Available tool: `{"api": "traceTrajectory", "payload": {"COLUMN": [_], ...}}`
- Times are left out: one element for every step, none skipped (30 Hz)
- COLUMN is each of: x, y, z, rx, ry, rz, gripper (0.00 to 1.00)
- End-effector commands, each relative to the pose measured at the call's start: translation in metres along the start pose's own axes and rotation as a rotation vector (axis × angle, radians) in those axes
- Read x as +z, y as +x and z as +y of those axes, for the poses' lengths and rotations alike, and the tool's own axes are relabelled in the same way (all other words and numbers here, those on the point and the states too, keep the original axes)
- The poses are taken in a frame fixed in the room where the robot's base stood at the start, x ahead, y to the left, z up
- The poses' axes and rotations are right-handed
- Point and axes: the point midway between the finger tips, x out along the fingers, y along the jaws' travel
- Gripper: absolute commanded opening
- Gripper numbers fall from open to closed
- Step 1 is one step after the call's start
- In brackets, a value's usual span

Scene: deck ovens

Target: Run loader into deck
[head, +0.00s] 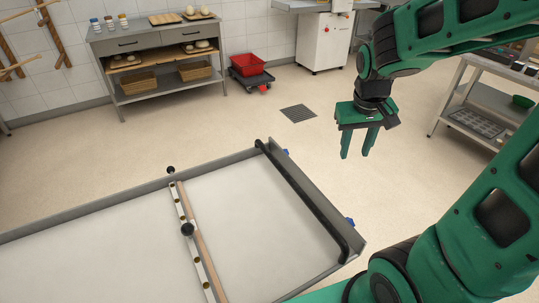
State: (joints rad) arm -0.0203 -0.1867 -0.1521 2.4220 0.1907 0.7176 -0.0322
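The loader (100,201) is a long flat frame with grey metal edges and a pale belt (105,254). It fills the lower left of the head view and runs out of the frame. A bar with black knobs and a wooden strip (198,245) crosses the belt. A black handle bar (303,203) lies along its right end. My green gripper (355,156) hangs to the right of and above this end, fingers pointing down. Its fingers are apart, with nothing between them, and it does not touch the loader. No oven deck can be made out.
A metal table (158,40) with bread, jars and baskets stands at the back left. A red crate (247,64) sits on a dark dolly. A white machine (324,42) is at the back, a metal cart (474,121) at right. The floor between is clear.

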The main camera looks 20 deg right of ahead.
Motion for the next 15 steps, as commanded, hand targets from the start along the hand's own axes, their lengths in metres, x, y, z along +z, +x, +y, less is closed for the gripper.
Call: {"api": "traceTrajectory", "payload": {"x": [-0.019, -0.03, -0.044, -0.054, -0.063, -0.075, -0.083, -0.091, -0.1, -0.106, -0.111, -0.117, -0.12, -0.123, -0.126], "y": [0.009, 0.013, 0.019, 0.024, 0.029, 0.035, 0.04, 0.045, 0.05, 0.055, 0.059, 0.063, 0.067, 0.07, 0.073], "z": [-0.018, -0.028, -0.043, -0.054, -0.066, -0.082, -0.095, -0.107, -0.124, -0.136, -0.147, -0.161, -0.171, -0.18, -0.19], "rx": [0.004, 0.006, 0.007, 0.007, 0.007, 0.006, 0.004, 0.003, -0.001, -0.004, -0.007, -0.01, -0.013, -0.016, -0.02], "ry": [-0.052, -0.078, -0.115, -0.142, -0.168, -0.204, -0.23, -0.255, -0.287, -0.309, -0.33, -0.354, -0.371, -0.386, -0.404], "rz": [0.02, 0.037, 0.06, 0.076, 0.093, 0.115, 0.131, 0.146, 0.167, 0.182, 0.196, 0.212, 0.223, 0.234, 0.244], "gripper": [0.37, 0.37, 0.37, 0.37, 0.37, 0.37, 0.37, 0.37, 0.37, 0.37, 0.37, 0.37, 0.37, 0.37, 0.37]}}
